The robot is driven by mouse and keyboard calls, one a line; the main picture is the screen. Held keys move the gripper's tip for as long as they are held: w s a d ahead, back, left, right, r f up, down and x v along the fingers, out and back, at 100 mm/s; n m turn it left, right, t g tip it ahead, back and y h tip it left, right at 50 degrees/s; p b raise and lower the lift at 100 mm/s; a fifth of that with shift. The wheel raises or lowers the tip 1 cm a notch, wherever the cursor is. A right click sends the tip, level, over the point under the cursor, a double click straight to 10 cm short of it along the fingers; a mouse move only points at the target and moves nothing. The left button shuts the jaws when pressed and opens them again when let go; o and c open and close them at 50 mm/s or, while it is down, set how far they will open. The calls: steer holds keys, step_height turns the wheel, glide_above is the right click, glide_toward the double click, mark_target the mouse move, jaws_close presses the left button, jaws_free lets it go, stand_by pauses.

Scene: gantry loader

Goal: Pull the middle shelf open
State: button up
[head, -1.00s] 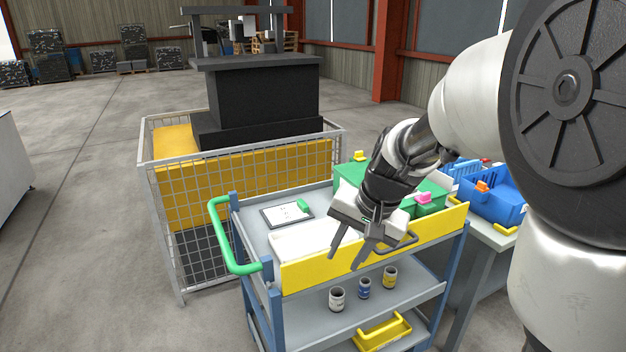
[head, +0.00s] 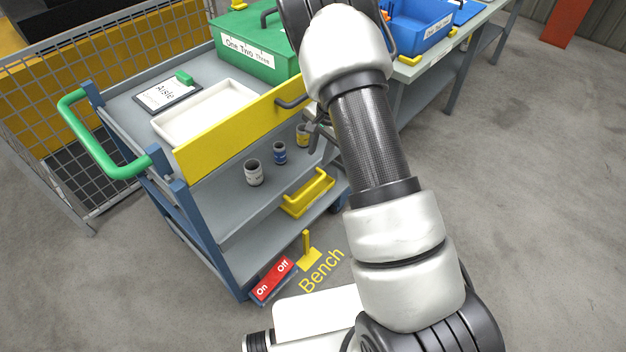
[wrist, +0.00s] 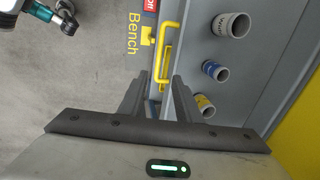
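A blue-grey cart has several levels. Its middle shelf (head: 222,205) carries three small cans, one of them a grey can (head: 254,173), and also shows in the wrist view (wrist: 215,95). A yellow handle-like piece (head: 308,195) sits low at the cart's front; I cannot tell which level bears it. My gripper (wrist: 158,85) is open and empty in the wrist view. The yellow handle (wrist: 166,55) lies beyond its fingertips, roughly in line with the gap; contact is not visible. In the head view my arm mostly hides the gripper.
A yellow panel (head: 225,132) with a grey handle fronts the top level, close above the gripper. A green cart handle (head: 98,150) juts out left. A red On/Off sign (head: 273,281) and a yellow post (head: 308,254) are low in front. Open floor lies right.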

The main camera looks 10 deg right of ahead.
mark_target(311, 186)
steer(key=f+b, duration=0.1)
steer(key=f, duration=0.4)
steer(key=w+a+f+b, duration=0.1)
steer(key=f, duration=0.4)
steer(key=w+f+b, duration=0.1)
steer(key=f, duration=0.5)
steer(key=shift+w+a, duration=0.15)
steer(key=shift+a, duration=0.25)
jaws_close()
